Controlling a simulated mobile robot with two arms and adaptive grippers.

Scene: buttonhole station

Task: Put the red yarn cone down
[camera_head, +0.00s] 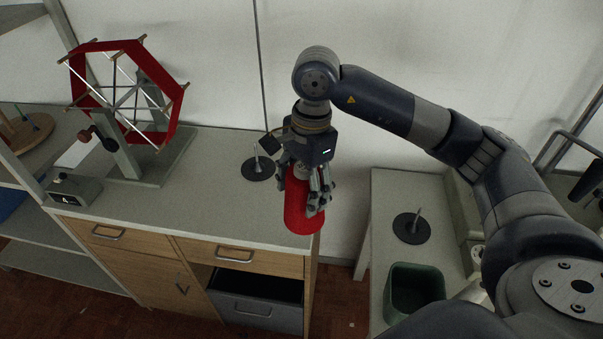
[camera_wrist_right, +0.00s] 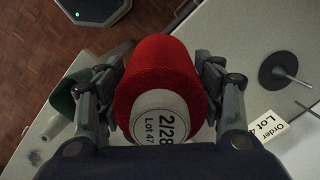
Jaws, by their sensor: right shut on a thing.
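The red yarn cone (camera_head: 299,207) is in my right gripper (camera_head: 305,190), near the right front corner of the cabinet top (camera_head: 215,205). In the right wrist view the cone (camera_wrist_right: 158,75) sits between the two fingers of my right gripper (camera_wrist_right: 165,95), which is shut on its sides. The cone's end faces the wrist camera and carries a white label reading "2/28" and "Lot 47". In the head view the fingers partly cover the cone. I cannot tell whether its lower end touches the cabinet top. My left gripper is not in view.
A black spindle base (camera_head: 257,170) stands just left of the cone. A red-banded yarn winder (camera_head: 125,95) stands at the cabinet's left. A second table at right holds another black spindle base (camera_head: 411,229) and a green bin (camera_head: 412,290). One drawer (camera_head: 255,300) is open below.

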